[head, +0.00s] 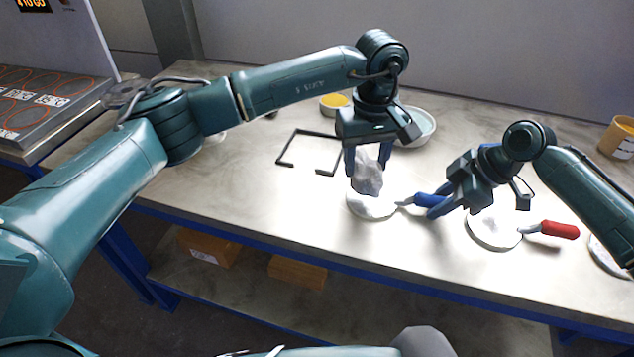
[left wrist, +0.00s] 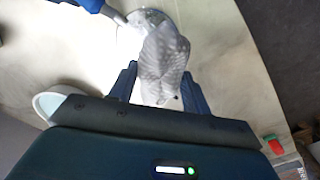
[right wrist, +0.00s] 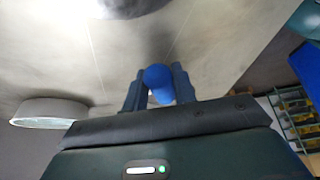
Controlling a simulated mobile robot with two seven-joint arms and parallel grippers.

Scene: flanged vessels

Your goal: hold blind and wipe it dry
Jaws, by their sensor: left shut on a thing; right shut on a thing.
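A round pale blind (head: 372,207) with a blue handle (head: 428,200) is near the table's front edge. My right gripper (head: 432,206) is shut on the blue handle, whose round end faces the right wrist view (right wrist: 158,78). My left gripper (head: 368,164) is shut on a crumpled whitish cloth (head: 367,178) that hangs down over the blind's face. The cloth fills the middle of the left wrist view (left wrist: 165,62), with part of the blind (left wrist: 150,16) behind it. The cloth hides part of the blind; whether they touch is hard to tell.
Another blind (head: 492,232) with a red handle (head: 558,230) lies to the right. A pale bowl (head: 420,128) and a yellow-topped container (head: 334,103) stand behind. A black angular frame (head: 293,143) lies left of my left gripper. An orange mug (head: 616,137) is far right.

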